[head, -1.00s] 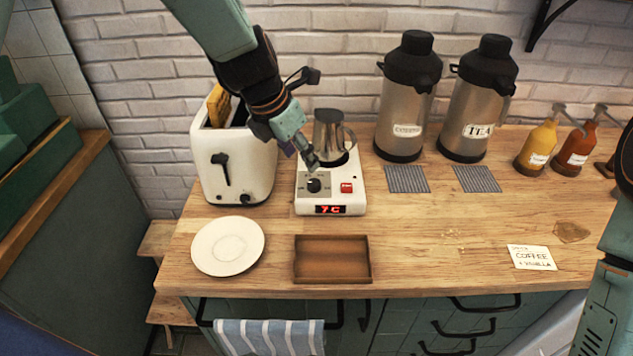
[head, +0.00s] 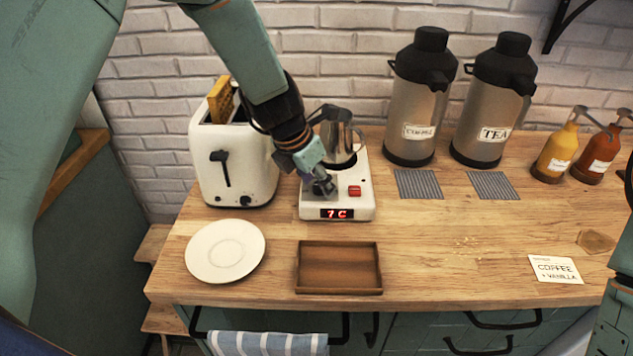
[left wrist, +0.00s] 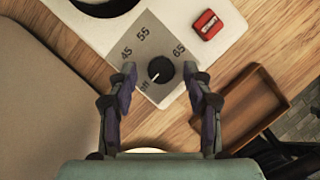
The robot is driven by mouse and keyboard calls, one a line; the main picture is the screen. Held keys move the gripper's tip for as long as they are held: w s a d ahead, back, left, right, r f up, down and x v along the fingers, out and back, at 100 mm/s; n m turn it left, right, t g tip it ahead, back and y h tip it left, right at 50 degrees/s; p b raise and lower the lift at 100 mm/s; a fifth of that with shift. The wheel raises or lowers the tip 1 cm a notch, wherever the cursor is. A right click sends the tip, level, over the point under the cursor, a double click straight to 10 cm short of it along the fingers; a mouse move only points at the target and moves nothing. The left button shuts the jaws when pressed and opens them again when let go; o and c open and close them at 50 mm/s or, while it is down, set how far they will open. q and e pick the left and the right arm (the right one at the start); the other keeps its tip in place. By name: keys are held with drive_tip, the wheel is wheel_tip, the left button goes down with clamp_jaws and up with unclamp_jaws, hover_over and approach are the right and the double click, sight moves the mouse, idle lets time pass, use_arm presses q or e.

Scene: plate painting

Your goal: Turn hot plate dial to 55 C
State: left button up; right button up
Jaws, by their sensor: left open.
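The white hot plate (head: 358,207) stands on the counter, and its red display (head: 337,213) reads 7 C. A metal pitcher (head: 337,138) stands on its heating disc. The black dial (left wrist: 160,71) shows in the left wrist view on a grey panel marked 45, 55 and 65, with its white mark toward the lower-left "off" corner. My left gripper (left wrist: 161,78) is open, with one finger on each side of the dial. In the head view my left gripper (head: 322,186) covers the dial. My right gripper is not visible.
A white toaster (head: 240,165) stands close to the left of the hot plate. In front lie a white plate (head: 225,252) and a brown wooden tray (head: 340,267). Two steel flasks (head: 415,110) stand to the right.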

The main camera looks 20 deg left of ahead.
use_arm(q)
drive_tip(key=shift+s+r, duration=0.1)
drive_tip(key=shift+d, duration=0.15)
drive_tip(key=shift+c, duration=0.2)
drive_tip(key=shift+w, duration=0.25)
drive_tip(key=c, duration=0.3)
drive_tip(key=shift+s, duration=0.1)
clamp_jaws()
